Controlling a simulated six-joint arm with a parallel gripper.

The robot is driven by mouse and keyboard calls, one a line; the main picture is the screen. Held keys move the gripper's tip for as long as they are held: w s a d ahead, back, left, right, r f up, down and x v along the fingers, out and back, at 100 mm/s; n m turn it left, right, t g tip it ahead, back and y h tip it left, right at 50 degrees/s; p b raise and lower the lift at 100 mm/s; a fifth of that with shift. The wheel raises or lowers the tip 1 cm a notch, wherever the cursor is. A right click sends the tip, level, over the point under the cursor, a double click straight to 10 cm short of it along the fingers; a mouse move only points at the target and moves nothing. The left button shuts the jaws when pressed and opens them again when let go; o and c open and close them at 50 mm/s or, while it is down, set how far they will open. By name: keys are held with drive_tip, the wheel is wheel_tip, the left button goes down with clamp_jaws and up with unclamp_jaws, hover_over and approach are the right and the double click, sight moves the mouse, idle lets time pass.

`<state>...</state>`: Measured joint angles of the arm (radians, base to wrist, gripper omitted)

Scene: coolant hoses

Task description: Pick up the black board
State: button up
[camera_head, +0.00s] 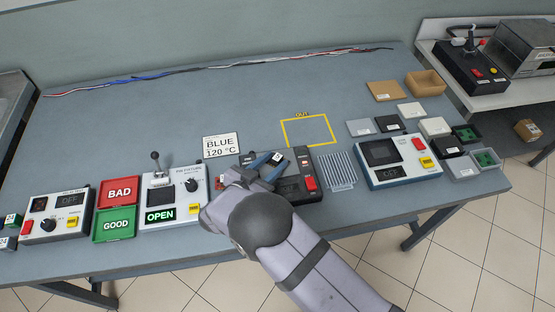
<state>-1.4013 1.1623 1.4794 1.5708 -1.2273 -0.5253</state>
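My gripper (279,159) has blue fingers and hangs over the middle of the table, beside a dark device with a red switch (310,183). The fingers look spread, with a gap between them. A small dark piece with a pale mark shows near the fingertips; I cannot tell whether it is touched or what it is. A flat black piece (388,124) with a white label lies right of the yellow outline, between grey and white pieces. It looks like the black board, well apart from my gripper. My arm hides part of the table's front.
The table (240,95) is clear behind the gripper, with wires (215,67) along its back. The yellow outline (307,131) is empty. A ridged grey rack (337,171), a white device (398,161) and small boxes stand right. BAD (119,191) and GOOD (114,225) trays stand left.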

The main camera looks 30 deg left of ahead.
clamp_jaws()
drive_tip(key=shift+r, duration=0.25)
wheel_tip(320, 180, up, 10)
drive_tip(key=b, duration=0.2)
drive_tip(key=shift+f, duration=0.2)
